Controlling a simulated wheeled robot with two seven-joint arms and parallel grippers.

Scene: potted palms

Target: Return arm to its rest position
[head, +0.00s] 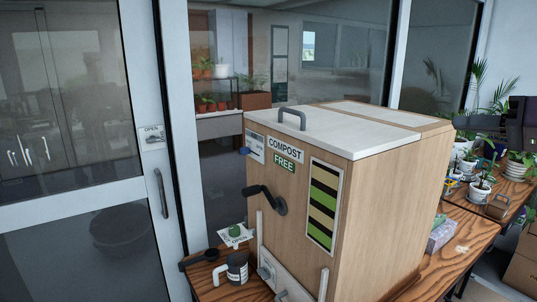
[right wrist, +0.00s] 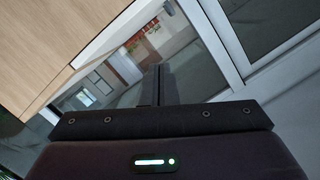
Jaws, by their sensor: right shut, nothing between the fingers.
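My right gripper (right wrist: 158,72) shows in the right wrist view as a thin dark pair of fingers, closed together and empty, above its dark purple body with a green light. It points towards glass panes in pale frames and touches nothing that I can see. A pale wooden surface fills the upper left of that view. In the head view I cannot clearly make out the right gripper. My left gripper is in neither view.
A large wooden compost bin (head: 382,220) with a white lid (head: 335,130) and a black crank (head: 267,199) stands on a wooden table (head: 462,225). A mug (head: 237,268) stands before it. Potted plants (head: 481,188) stand right. A glass door (head: 70,90) is left.

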